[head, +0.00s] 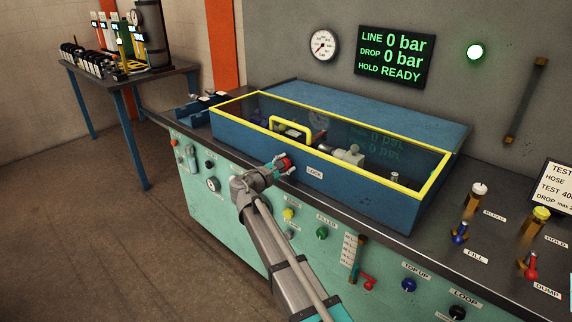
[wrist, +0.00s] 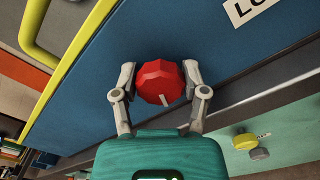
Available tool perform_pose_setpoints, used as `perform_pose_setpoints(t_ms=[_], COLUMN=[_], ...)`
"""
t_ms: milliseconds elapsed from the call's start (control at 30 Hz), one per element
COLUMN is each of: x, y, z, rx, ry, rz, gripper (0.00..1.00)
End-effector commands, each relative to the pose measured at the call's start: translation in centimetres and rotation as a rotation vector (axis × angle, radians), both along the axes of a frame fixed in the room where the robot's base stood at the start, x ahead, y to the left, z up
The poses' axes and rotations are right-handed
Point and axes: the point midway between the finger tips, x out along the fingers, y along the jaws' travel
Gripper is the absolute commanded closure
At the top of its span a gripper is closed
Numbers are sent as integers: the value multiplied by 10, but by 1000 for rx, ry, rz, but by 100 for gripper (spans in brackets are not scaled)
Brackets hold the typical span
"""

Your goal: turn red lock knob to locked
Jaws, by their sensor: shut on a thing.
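The red lock knob (wrist: 158,82) is a faceted knob on the blue front wall of the test box (head: 330,178). A pale mark shows on its face, toward the lower right in the wrist view. In the head view the red knob (head: 284,163) is partly hidden by my gripper (head: 284,166). In the wrist view my gripper (wrist: 160,85) has one finger on each side of the knob and is shut on it. The LOCK label (head: 314,172) is on the box front, right of the knob.
The box has a yellow-framed clear lid with a yellow handle (head: 292,124), and the lid is down. Below, the green panel carries a yellow knob (head: 289,214), a green knob (head: 322,233) and a blue knob (head: 409,285). The wall display (head: 394,56) reads 0 bar and HOLD READY.

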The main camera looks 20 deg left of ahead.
Motion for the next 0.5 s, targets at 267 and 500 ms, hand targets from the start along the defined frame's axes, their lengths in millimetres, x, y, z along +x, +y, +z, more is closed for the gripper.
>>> perform_pose_setpoints(t_ms=[267, 500], x=[-1, -1], y=[-2, -3], z=[-2, -3], rx=[241, 451], ry=[-104, -195], rz=[-1, -2], gripper=[90, 90])
